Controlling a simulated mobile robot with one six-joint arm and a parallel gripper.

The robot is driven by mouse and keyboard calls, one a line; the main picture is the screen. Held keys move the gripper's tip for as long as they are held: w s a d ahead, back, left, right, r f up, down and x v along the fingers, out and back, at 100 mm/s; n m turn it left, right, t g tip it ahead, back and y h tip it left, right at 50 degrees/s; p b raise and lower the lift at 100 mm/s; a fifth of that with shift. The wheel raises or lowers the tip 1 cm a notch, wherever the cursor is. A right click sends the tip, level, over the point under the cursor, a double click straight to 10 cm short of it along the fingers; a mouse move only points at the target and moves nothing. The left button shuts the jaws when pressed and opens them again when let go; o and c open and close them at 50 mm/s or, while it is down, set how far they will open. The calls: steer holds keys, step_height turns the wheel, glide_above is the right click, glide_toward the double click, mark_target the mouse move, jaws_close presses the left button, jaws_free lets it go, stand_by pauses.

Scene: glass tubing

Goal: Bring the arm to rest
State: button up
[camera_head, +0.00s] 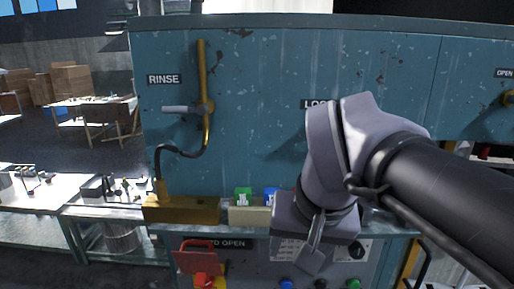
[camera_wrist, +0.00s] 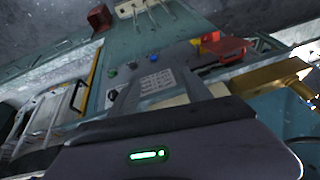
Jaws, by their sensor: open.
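My arm (camera_head: 440,190) reaches in from the right side of the head view, in front of the teal cabinet. My gripper (camera_head: 315,245) is at its end, in front of the cabinet's lower panel and ledge, and points downward. It is open, and nothing shows between its fingers. In the wrist view the dark gripper body (camera_wrist: 200,150) with a green light fills the bottom. The arm hides part of a label and part of the ledge.
A brass block (camera_head: 180,209), a green item (camera_head: 243,196) and a blue item (camera_head: 271,195) sit on the ledge. A red handle (camera_head: 196,260) projects below. Workbenches (camera_head: 50,205) stand left.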

steer(key=s+d+f+m+b, duration=0.1)
steer(key=s+f+b, duration=0.3)
steer(key=f+b, duration=0.4)
steer(key=s+d+f+m+b, duration=0.1)
steer(key=s+f+b, duration=0.2)
steer(key=f+b, duration=0.6)
steer(key=s+d+f+m+t+y+b, duration=0.1)
steer(key=s+f+b, duration=0.3)
steer(key=f, duration=2)
steer(key=b, duration=0.4)
steer(key=shift+s, duration=0.35)
